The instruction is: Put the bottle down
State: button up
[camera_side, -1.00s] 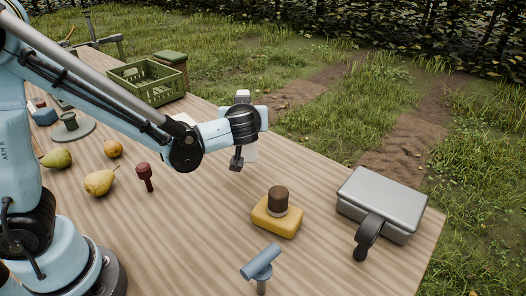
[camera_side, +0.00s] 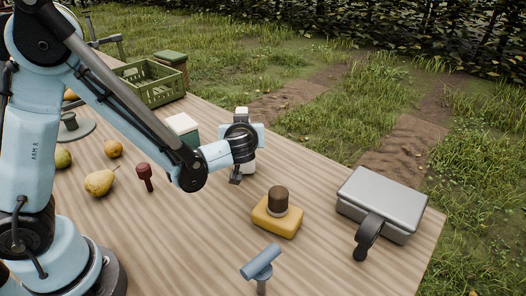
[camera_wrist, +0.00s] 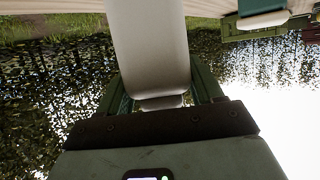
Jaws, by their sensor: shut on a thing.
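The white bottle (camera_side: 249,167) is upright in my gripper (camera_side: 240,172) above the far edge region of the wooden table. Its top shows above the wrist, and its base is low, close to the tabletop; I cannot tell whether it touches. In the wrist view the pale bottle (camera_wrist: 152,45) stands between the two green fingers of my gripper (camera_wrist: 160,88), which are shut on it. My wrist hides the bottle's middle in the side view.
A teal box with a white lid (camera_side: 183,124) and a green crate (camera_side: 148,84) are behind. A red tool (camera_side: 145,176) and pears (camera_side: 100,183) lie left. Bare tabletop lies between.

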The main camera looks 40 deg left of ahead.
jog(key=shift+f, duration=0.1)
jog(key=o, duration=1.5)
jog(key=shift+c, duration=0.2)
jog(key=shift+d+r, duration=0.15)
jog(key=shift+r, duration=0.05)
jog(key=v, duration=1.2)
jog(key=s+a+m+g+h, duration=0.2)
jog(key=s+a+m+h, duration=0.3)
jog(key=s+m+h, duration=0.3)
jog(key=shift+f+m+h, duration=0.5)
jog(key=shift+h, duration=0.2)
